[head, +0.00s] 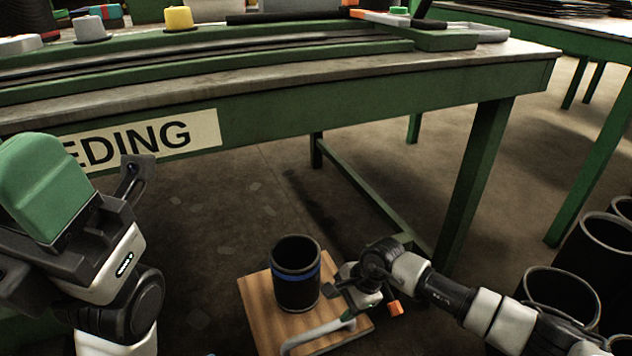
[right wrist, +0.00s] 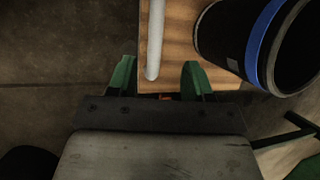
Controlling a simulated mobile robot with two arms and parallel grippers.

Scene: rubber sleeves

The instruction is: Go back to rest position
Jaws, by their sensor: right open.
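My right gripper (head: 358,292) is low beside a wooden board (head: 257,306); its arm comes in from the right. In the right wrist view its two green fingers (right wrist: 158,76) are apart, with a pale rod-like handle (right wrist: 155,38) in line with the gap between them. I cannot tell whether they touch it. A black rubber sleeve (head: 297,290) with a blue band stands upright on the board, apart from the fingers. My left gripper (head: 70,215) is raised at the left edge, with a green block-like part above it; its jaw state is unclear.
A green workbench (head: 270,104) with a lettered sign (head: 146,140) crosses the back. Grey (head: 89,27) and yellow (head: 179,18) pieces stand on it. Several black sleeves (head: 562,300) stand at the lower right. Floor shows bare between the left arm and the board.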

